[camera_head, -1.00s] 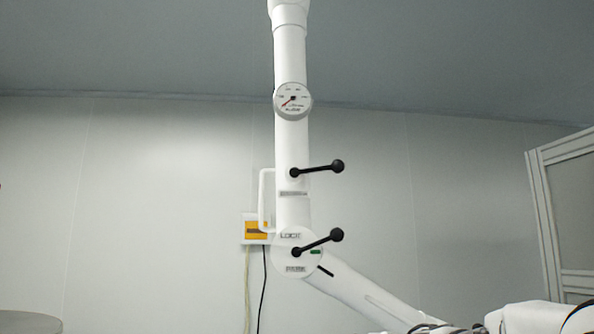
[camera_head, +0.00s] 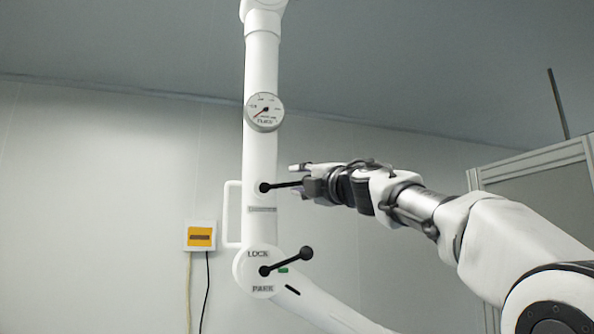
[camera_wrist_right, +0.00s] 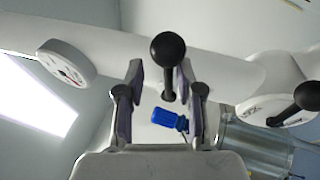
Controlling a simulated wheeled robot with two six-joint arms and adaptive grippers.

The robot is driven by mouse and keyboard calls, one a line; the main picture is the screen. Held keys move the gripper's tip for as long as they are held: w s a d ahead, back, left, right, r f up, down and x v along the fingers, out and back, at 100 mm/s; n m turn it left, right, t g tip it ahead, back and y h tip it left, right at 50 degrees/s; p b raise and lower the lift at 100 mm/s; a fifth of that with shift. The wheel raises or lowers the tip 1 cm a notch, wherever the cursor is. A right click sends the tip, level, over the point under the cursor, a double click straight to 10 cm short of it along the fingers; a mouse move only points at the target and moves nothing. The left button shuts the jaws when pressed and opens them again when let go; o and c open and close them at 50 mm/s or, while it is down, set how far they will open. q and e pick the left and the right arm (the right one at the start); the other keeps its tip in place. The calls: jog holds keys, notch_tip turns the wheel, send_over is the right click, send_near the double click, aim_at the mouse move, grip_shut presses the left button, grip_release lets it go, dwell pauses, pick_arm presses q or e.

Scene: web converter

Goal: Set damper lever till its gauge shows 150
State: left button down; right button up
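The upper black lever (camera_head: 282,185) sticks out to the right from the white vertical pipe, below the round white gauge (camera_head: 264,112). The gauge needle points to the lower left; its numbers are too small to read. My right gripper (camera_head: 308,180) is at the lever's outer end and hides its knob in the head view. In the right wrist view the round black knob (camera_wrist_right: 168,50) shows between the two spread fingers of my right gripper (camera_wrist_right: 160,78), with gaps beside the lever. The gauge also shows there (camera_wrist_right: 66,64). My left gripper is not in view.
A lower black lever (camera_head: 288,261) sits on a round white hub (camera_head: 245,272) marked LOCK and PARK, below my right arm. A white side handle (camera_head: 232,212) and a yellow switch box (camera_head: 200,236) are to the left. A blue object (camera_wrist_right: 170,119) shows beyond the fingers.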

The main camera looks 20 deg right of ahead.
jog(key=w, duration=0.1)
jog(key=w+a, duration=0.1)
jog(key=w+f, duration=0.1)
jog(key=shift+w+a, duration=0.15)
jog(key=shift+w, duration=0.05)
jog(key=shift+s+d+r, duration=0.25)
jog(key=shift+s+d, duration=0.05)
jog(key=shift+s, duration=0.3)
jog(key=c, duration=0.7)
jog(key=shift+s, duration=0.15)
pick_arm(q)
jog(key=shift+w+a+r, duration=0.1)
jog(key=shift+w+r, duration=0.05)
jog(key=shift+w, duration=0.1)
pick_arm(e)
jog(key=shift+r, duration=0.1)
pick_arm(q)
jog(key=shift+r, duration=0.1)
